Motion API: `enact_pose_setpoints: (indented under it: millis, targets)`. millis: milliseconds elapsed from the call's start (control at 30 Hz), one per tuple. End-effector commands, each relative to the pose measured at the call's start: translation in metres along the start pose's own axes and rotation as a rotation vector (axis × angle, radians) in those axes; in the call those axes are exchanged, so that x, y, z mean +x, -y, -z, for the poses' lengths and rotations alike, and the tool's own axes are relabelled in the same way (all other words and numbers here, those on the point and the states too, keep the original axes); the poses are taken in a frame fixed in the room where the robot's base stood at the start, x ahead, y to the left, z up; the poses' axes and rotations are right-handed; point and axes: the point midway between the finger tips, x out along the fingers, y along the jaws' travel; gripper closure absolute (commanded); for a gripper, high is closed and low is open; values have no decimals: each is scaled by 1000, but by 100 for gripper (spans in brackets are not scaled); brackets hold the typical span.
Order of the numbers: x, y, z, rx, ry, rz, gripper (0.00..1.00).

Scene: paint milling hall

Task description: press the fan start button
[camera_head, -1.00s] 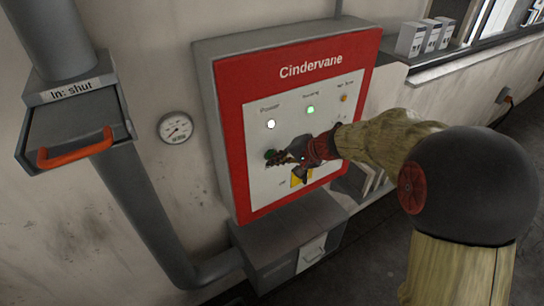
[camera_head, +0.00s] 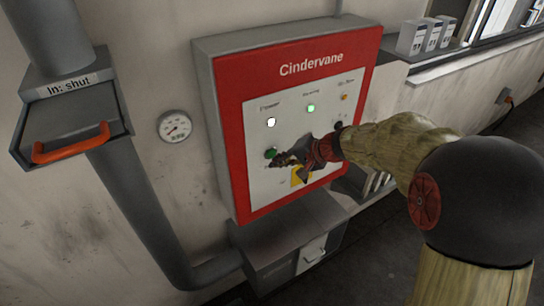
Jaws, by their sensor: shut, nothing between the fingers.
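The red control panel (camera_head: 232,128) marked "Cindervane" hangs on the wall with a white face. A green button (camera_head: 271,153) sits at the lower left of that face, clear of my gripper's tip. My gripper (camera_head: 279,162) is shut and empty, just right of and a little below the green button. Above are a white lamp (camera_head: 271,122) and a lit green lamp (camera_head: 311,108), with a small orange lamp (camera_head: 344,98) at the right. A yellow plate (camera_head: 297,178) is partly hidden below my gripper. A dark knob (camera_head: 338,126) shows behind my wrist. The small labels are unreadable.
A duct gate with an orange handle (camera_head: 70,152), labelled "In: shut", stands at the left. A round gauge (camera_head: 174,127) is on the wall beside the panel. A grey box (camera_head: 270,240) sits below the panel. White cartons (camera_head: 411,38) stand on a ledge at upper right.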

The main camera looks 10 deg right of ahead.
Motion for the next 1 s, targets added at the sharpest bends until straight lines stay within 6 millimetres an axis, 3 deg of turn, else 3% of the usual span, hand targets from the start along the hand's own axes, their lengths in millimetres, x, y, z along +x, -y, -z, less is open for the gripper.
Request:
enact_pose_setpoints:
  millis: [267, 800, 1000]
  targets:
    - [-1, -1, -1, 0, 0, 0, 100]
    - [-32, -24, -23, 0, -1, 1, 100]
    - [-35, -25, -26, 0, 0, 0, 100]
